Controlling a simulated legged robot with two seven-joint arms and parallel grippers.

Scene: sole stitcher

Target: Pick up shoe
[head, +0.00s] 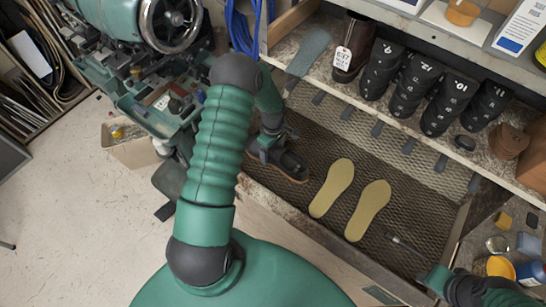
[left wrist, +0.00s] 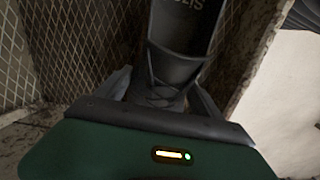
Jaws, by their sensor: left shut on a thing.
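A dark shoe (head: 290,165) with a brown sole edge is at the left end of the mesh-lined tray (head: 330,125). My left gripper (head: 268,146) is shut on the shoe near its opening. In the left wrist view the shoe (left wrist: 178,72) stands between the two fingers of the left gripper (left wrist: 160,95), with its laces and inner lining showing. I cannot tell whether the sole touches the tray. My right gripper (head: 440,280) shows only in part at the lower right, and its jaws cannot be made out.
Two tan insoles (head: 333,187) (head: 369,210) lie in the tray right of the shoe. An awl-like tool (head: 405,245) lies near them. A green machine (head: 120,20) stands at upper left.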

